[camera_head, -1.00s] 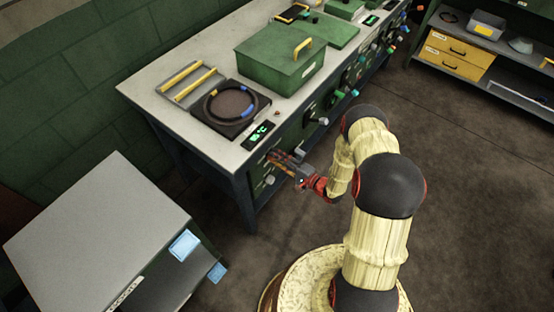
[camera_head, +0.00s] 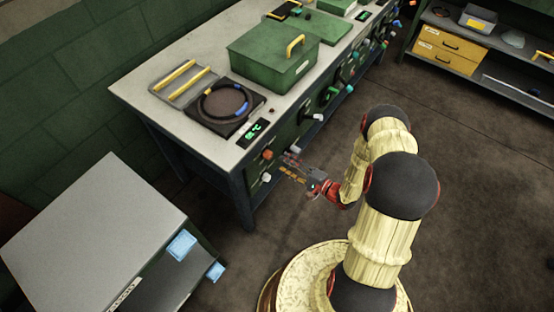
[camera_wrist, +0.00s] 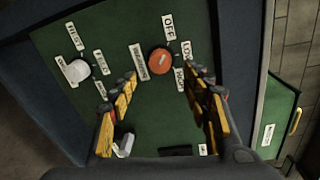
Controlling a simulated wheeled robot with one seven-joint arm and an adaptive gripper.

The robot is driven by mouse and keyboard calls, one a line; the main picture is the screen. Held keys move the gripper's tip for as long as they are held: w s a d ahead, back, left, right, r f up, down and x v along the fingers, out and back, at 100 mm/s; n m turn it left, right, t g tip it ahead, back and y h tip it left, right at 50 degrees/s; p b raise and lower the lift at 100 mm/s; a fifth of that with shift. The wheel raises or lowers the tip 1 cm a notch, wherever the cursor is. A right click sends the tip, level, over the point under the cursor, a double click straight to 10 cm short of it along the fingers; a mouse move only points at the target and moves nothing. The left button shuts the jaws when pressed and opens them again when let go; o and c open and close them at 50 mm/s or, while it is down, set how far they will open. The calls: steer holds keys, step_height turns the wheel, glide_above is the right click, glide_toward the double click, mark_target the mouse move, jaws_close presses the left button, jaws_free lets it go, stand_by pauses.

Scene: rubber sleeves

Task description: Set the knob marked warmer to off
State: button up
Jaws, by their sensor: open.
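The orange-red round knob (camera_wrist: 161,61) sits on the green front panel (camera_wrist: 120,30), with small labels OFF, LOW and HIGH to its right. A label on its left seems to read WARMER; I cannot tell which mark the knob points at. The orange knob (camera_head: 268,154) also shows in the head view, below the green display. My gripper (camera_wrist: 163,88) is open and empty. Its yellow-padded fingers are spread left and right, below the knob in the wrist view. In the head view my gripper (camera_head: 288,166) is just right of the knob, apart from it.
A white knob (camera_wrist: 76,70) with its own labels is beside the orange one. Another white knob (camera_wrist: 123,145) shows between the fingers. The bench top (camera_head: 165,115) carries a burner plate (camera_head: 208,116) and a green box (camera_head: 255,60). A grey cabinet (camera_head: 90,225) stands at the left.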

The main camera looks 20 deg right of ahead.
steer(key=shift+v, duration=2.5)
